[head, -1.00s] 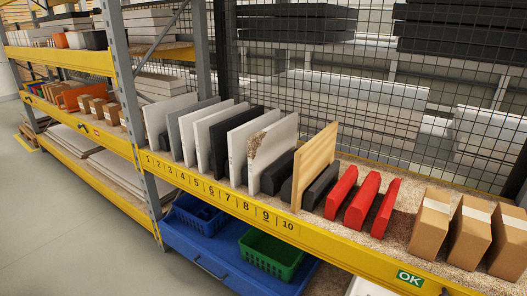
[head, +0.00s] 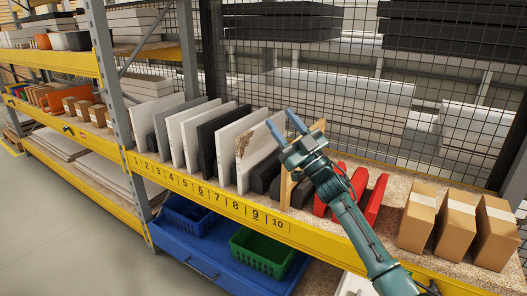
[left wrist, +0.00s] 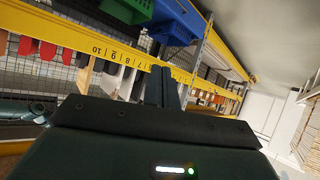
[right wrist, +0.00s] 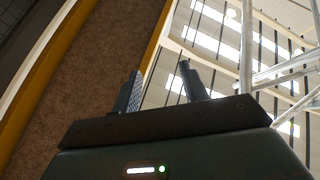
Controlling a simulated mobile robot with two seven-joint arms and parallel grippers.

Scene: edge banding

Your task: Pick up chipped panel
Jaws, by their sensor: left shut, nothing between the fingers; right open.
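The chipped panel (head: 258,157) is a white board standing upright on the shelf near label 8, with a rough brown chip at its upper left corner. My right gripper (head: 286,126) is open and empty, its fingers pointing up beside the panel's upper right in the head view. Its two spread fingers also show in the right wrist view (right wrist: 161,87), where the panel does not appear. My left gripper (left wrist: 163,88) is shut and empty in the left wrist view, with the numbered shelf beyond it. It is out of the head view. I cannot pick out the chip there.
White, grey and black panels stand left of the chipped one. A wooden panel (head: 286,187) and red holders (head: 376,199) are partly behind my right arm. Cardboard boxes (head: 455,225) stand at the right. A yellow beam (head: 190,193) edges the shelf; wire mesh backs it.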

